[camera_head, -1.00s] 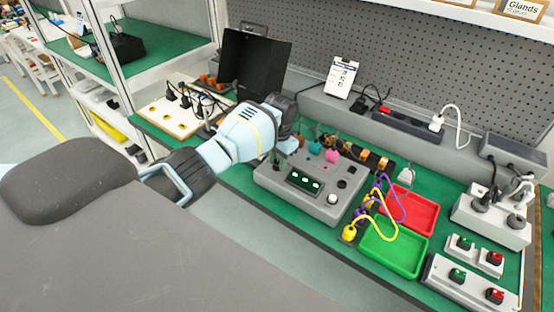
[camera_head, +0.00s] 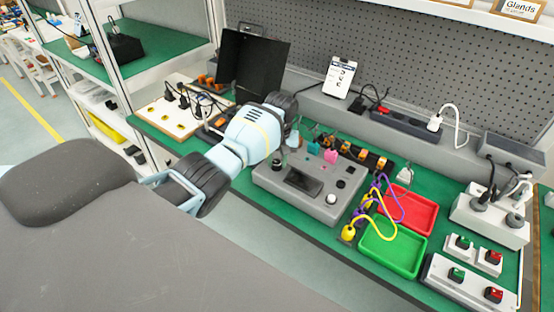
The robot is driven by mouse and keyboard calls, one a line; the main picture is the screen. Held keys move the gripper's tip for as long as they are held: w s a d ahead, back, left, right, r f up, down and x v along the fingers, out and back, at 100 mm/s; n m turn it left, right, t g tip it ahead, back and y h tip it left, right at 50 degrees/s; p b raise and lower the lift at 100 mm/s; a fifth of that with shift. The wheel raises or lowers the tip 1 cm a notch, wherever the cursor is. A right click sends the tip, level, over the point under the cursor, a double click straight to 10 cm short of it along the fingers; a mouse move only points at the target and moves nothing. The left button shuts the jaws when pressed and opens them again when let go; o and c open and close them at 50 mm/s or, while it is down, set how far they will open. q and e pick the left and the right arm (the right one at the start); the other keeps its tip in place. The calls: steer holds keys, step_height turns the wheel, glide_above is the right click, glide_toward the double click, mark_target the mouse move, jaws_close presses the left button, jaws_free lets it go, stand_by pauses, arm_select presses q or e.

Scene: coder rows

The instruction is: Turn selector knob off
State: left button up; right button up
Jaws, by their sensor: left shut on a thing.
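The grey control box (camera_head: 312,187) sits on the green bench top in the middle of the view. Its display (camera_head: 303,182) is dark. A dark selector knob (camera_head: 278,159) stands at the box's back left, partly hidden by my left wrist. My left gripper (camera_head: 288,143) reaches down at that corner and is shut on the knob; its fingertips are mostly hidden. My right gripper is out of view.
A red tray (camera_head: 412,212) and a green tray (camera_head: 392,250) stand to the right, with yellow and purple cables beside them. A dark monitor (camera_head: 253,65) stands behind my arm. Switch boxes (camera_head: 470,285) fill the bench's right end.

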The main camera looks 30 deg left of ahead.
mark_target(278, 163)
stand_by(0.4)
arm_select(q)
steer(key=o, duration=1)
steer(key=shift+c, duration=0.2)
steer(key=shift+r, duration=0.1)
step_height(278, 163, up, 8)
steer(key=shift+d+f, duration=0.15)
steer(key=shift+f, duration=0.05)
